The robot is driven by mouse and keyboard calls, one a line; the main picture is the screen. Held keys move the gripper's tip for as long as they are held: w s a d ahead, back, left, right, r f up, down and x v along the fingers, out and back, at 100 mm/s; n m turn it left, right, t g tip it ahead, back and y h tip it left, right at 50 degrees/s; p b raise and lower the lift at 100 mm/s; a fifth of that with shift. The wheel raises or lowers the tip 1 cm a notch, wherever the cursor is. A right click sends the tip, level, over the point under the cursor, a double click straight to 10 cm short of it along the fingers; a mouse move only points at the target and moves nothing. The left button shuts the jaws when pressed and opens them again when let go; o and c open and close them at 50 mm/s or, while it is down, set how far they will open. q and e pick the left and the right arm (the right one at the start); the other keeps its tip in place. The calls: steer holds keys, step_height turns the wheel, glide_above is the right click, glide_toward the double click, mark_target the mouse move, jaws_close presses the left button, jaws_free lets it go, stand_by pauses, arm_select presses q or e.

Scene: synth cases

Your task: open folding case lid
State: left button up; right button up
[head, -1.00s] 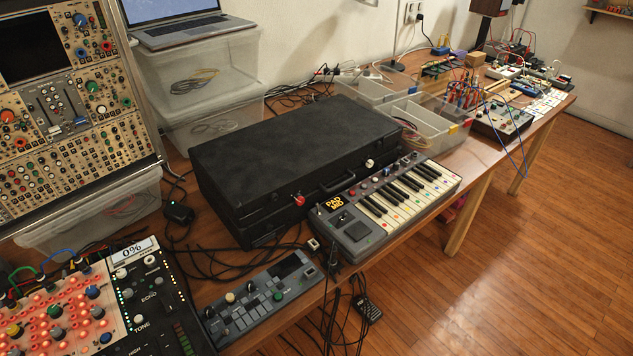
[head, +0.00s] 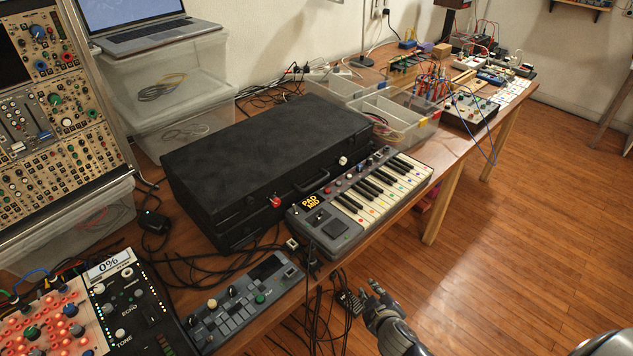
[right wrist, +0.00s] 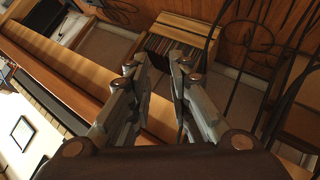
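The black folding case (head: 265,150) lies on the wooden table with its lid closed. My left gripper is in neither view.
A small keyboard (head: 365,200) stands close along the case's front right. A grey pad controller (head: 245,302) and cables lie in front. Clear plastic bins (head: 408,118) stand behind on the right. The floor right of the table is free.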

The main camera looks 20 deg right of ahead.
mark_target(317, 181)
steer(key=w+d+r+n+t+h, duration=0.1)
steer(key=w+r+t, duration=0.2)
steer(key=r, duration=0.7)
steer(key=w+d+r+t, duration=0.15)
steer(key=w+r, duration=0.25)
steer(key=r, duration=0.7)
steer(key=w+a+n+y, duration=0.1)
steer(key=w+n+y, duration=0.2)
steer(key=n, duration=0.2)
steer(key=w+a+r+n+y, duration=0.1)
steer(key=w+a+n+y, duration=0.1)
steer(key=n, duration=0.3)
steer(key=w+a+r+n+y, duration=0.1)
steer(key=w+n+y, duration=0.2)
steer(key=n+y, duration=0.2)
steer(key=shift+w+a+r+n+t, duration=0.15)
steer(key=shift+w+a+n+t, duration=0.1)
steer(key=shift+w+a+n, duration=0.15)
steer(key=shift+d+f+n+g, duration=0.2)
steer(key=shift+f+n+g, duration=0.2)
steer(key=shift+f, duration=0.05)
steer(key=b+x, duration=0.1)
steer(key=x, duration=0.9)
steer(key=shift+w+a, duration=0.25)
steer(key=shift+w, duration=0.05)
jaws_close()
